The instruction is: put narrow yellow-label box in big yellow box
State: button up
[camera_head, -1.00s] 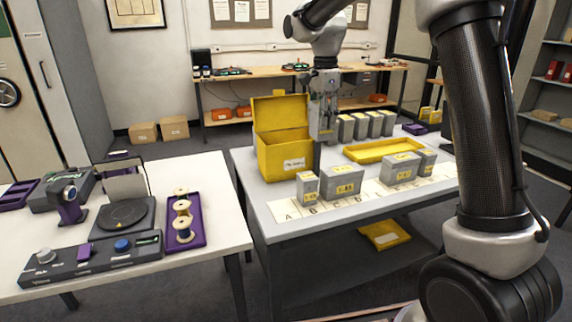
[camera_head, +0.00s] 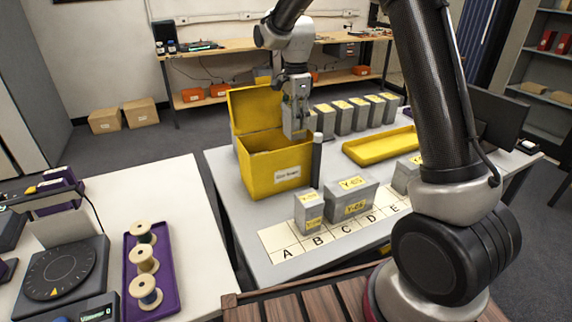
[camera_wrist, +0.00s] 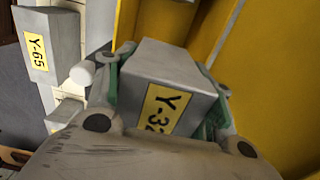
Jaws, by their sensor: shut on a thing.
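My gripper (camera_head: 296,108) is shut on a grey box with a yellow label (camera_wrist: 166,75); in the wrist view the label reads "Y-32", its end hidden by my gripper. In the head view the held box (camera_head: 295,128) hangs at the right side of the big yellow box's opening. The big yellow box (camera_head: 276,180) stands on the grey table with its lid raised at the back. Its yellow walls (camera_wrist: 275,90) fill the right of the wrist view. I cannot tell whether the held box is inside the rim.
A narrow grey box (camera_head: 309,214) and a wider one (camera_head: 349,200) stand on a lettered strip (camera_head: 283,241). Several grey boxes line the back, behind a yellow tray (camera_head: 380,147).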

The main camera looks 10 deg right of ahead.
notch_tip(320, 180, down, 15)
jog(key=shift+r, duration=0.1)
dwell(0.4)
jog(key=o, duration=0.9)
jog(key=shift+f, duration=0.2)
jog(key=shift+r, duration=0.1)
